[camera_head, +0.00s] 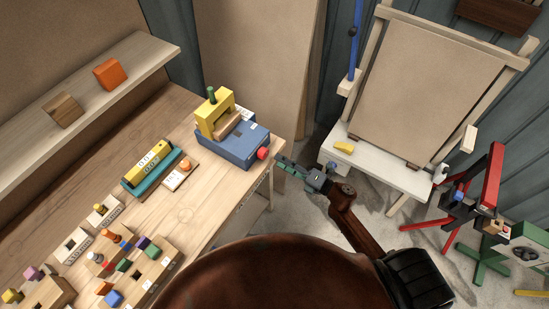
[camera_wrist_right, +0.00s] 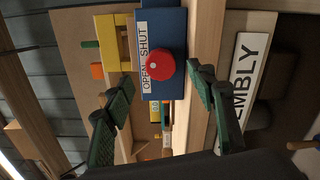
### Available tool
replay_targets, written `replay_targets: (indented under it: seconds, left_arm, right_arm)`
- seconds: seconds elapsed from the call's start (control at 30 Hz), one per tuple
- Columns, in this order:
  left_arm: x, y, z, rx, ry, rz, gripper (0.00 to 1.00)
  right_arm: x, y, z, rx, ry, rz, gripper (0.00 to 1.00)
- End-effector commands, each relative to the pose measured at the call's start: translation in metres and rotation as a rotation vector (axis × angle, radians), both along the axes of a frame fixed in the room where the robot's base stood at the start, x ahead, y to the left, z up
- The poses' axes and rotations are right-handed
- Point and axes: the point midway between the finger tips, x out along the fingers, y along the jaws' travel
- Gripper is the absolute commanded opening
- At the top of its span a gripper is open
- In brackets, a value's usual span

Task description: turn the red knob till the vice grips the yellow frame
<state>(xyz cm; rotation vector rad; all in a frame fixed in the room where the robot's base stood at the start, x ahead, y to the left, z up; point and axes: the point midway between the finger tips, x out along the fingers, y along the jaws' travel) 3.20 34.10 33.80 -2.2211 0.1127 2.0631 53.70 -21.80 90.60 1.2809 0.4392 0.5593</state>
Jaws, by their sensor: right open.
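The blue vice (camera_head: 232,148) stands at the right edge of the wooden workbench. The yellow frame (camera_head: 207,121) stands upright at its back left, with a green peg on top and a tan block in its opening. The red knob (camera_head: 263,153) sticks out of the vice's right side. My right gripper (camera_head: 280,161) is open just to the right of the knob. In the right wrist view the red knob (camera_wrist_right: 165,68) shows between my spread green fingers, next to an OPEN/SHUT label (camera_wrist_right: 146,58). I see no finger touching it. My left gripper is out of view.
A yellow and teal device (camera_head: 151,167) and several small block boards lie left on the bench (camera_head: 215,195). A shelf (camera_head: 80,110) carries two blocks. A white easel tray (camera_head: 380,166) and a red stand (camera_head: 485,185) are at the right. Open floor lies between.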

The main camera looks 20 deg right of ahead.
Motion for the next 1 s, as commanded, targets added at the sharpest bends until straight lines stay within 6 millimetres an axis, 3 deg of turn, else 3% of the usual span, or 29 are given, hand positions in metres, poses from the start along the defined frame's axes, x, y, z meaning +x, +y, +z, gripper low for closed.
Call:
replay_targets:
  seconds: [0.2, 0.63, 0.77, 1.0]
  left_arm:
    - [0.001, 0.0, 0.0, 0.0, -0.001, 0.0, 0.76]
    - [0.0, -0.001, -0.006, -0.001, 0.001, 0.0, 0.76]
    - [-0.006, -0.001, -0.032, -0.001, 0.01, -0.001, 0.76]
    - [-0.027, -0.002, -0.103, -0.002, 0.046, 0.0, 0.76]
  right_arm:
    - [-0.014, -0.011, 0.0, -0.001, -0.001, 0.0, 0.51]
    - [-0.014, -0.012, 0.0, -0.021, -0.021, 0.002, 0.51]
    - [-0.012, -0.009, -0.001, -0.138, -0.13, 0.012, 0.51]
    - [-0.009, -0.003, -0.002, -0.561, -0.475, 0.018, 0.51]
